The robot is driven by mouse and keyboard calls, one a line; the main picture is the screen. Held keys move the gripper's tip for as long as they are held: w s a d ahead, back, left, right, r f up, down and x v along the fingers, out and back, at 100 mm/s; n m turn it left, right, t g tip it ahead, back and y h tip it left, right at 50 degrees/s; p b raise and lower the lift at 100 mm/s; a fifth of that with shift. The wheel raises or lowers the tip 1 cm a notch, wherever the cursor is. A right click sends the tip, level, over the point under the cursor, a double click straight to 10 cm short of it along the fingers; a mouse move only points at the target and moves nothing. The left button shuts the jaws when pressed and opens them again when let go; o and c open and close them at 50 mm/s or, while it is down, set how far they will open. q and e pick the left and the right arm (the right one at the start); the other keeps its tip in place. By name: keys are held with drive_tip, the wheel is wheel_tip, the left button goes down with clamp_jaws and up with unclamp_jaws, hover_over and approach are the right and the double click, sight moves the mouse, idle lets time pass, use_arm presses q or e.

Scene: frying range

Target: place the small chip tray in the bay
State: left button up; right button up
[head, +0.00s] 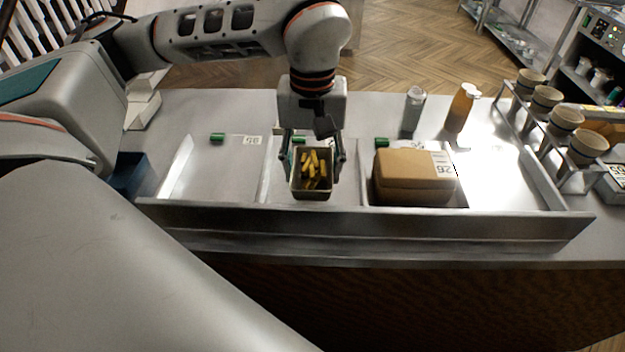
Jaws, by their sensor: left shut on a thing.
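The small chip tray (298,193) is a dark, light-rimmed box with yellow chips (313,170) in it. My left gripper (312,172) comes down from above with a finger on each side of the tray and is shut on it. The tray is upright, in or just over the middle bay (345,187) of the metal counter trough; I cannot tell whether it touches the bay floor. The left bay (215,175) is empty. My right gripper is not in view.
A brown carton (412,177) fills much of the bay to the right. A grey-capped shaker (413,112) and an orange bottle (460,108) stand behind it. Several cups (547,98) sit in a rack at the right. The trough's front wall (350,222) runs before the bays.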

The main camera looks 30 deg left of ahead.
sight(312, 179)
use_arm(q)
drive_tip(key=shift+f, duration=1.95)
drive_tip(key=shift+f, duration=0.2)
drive_tip(key=o, duration=1.2)
drive_tip(key=shift+r, duration=0.1)
wheel_tip(312, 179, up, 12)
drive_tip(key=shift+r+b, duration=0.15)
drive_tip(key=shift+b, duration=0.15)
